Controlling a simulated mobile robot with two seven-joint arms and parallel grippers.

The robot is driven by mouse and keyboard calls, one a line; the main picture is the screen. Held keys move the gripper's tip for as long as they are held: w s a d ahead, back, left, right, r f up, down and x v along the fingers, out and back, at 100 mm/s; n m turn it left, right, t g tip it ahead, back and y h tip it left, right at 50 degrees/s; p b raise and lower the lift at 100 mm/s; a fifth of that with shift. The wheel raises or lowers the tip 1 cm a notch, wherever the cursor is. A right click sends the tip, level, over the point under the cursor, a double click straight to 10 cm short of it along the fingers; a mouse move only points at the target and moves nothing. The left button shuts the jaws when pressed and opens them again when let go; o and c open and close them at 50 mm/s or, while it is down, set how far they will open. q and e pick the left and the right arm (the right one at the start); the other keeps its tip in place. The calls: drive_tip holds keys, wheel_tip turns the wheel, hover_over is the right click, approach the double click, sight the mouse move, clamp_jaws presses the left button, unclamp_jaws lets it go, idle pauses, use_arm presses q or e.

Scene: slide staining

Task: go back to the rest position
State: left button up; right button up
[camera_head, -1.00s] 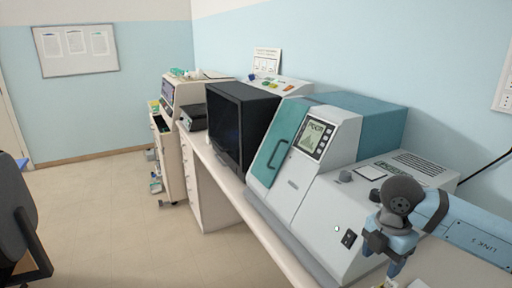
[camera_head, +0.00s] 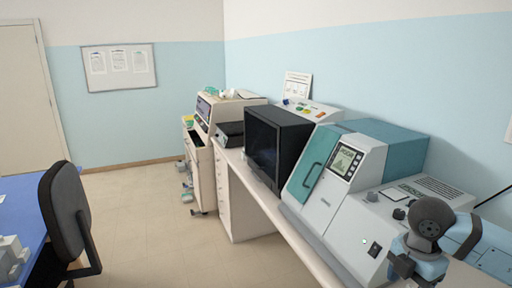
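One of my arms reaches in at the bottom right corner, in front of the grey and teal lab machine (camera_head: 345,215). Its dark grey and light blue wrist joint is in view. The fingertips are cut off below the frame, so I cannot see whether that gripper is open or shut. My other arm is not in view.
A white bench (camera_head: 295,240) runs along the right wall with a black monitor-like box (camera_head: 278,148) and a smaller analyser (camera_head: 225,108) further back. A blue table (camera_head: 25,215) and a dark chair (camera_head: 68,212) stand at left. The floor (camera_head: 165,235) between is clear.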

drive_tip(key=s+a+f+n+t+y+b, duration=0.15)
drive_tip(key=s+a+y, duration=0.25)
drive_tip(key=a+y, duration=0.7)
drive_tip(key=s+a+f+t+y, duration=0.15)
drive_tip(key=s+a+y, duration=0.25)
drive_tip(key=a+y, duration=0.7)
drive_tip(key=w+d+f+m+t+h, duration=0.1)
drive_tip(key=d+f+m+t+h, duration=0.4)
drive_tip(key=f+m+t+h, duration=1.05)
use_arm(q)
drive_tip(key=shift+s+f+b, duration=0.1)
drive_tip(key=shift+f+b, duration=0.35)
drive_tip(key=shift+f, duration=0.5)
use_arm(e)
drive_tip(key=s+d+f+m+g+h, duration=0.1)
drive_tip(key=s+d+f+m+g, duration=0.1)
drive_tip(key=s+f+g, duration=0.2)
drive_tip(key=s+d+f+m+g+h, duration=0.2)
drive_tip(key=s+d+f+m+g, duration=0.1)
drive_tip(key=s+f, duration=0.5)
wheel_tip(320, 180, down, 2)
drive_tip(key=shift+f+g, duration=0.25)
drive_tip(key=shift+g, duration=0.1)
